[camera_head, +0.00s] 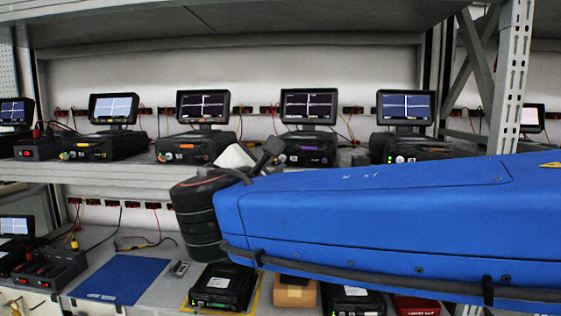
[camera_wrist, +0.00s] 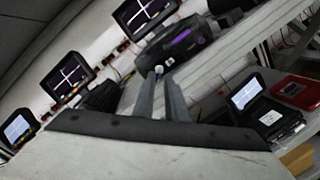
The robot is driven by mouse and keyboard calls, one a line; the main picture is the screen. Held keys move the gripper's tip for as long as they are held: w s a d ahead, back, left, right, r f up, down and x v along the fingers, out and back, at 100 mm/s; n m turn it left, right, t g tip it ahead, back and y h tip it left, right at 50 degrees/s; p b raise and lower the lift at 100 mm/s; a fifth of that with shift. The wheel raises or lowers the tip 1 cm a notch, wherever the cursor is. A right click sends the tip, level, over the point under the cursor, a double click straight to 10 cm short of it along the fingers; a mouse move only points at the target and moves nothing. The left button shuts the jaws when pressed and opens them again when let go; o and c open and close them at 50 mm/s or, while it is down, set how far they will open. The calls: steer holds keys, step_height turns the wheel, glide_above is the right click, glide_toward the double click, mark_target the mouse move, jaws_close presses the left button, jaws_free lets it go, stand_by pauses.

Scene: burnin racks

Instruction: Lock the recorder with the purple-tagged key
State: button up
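The purple-labelled recorder (camera_head: 307,150) stands on the upper shelf below a screen (camera_head: 308,106). It also shows in the wrist view (camera_wrist: 178,45), tilted, with its purple label facing me. In the head view my gripper (camera_head: 268,155) reaches its front left, partly hiding that corner. In the wrist view the two grey fingers of my gripper (camera_wrist: 159,80) point at its front, with a narrow gap between them. A small pale, purplish piece (camera_wrist: 158,70) shows at the fingertips. I cannot tell whether it is the key, or whether the fingers hold it.
Other recorders stand along the same shelf, one with an orange label (camera_head: 190,148) to the left and one (camera_head: 420,147) to the right. A metal upright (camera_head: 511,80) stands at the right. The lower bench holds a blue mat (camera_head: 120,278) and a black box (camera_head: 222,288).

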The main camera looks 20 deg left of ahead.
mark_target(280, 160)
steer(key=shift+w+a, duration=0.2)
steer(key=shift+w, duration=2.3)
jaws_close()
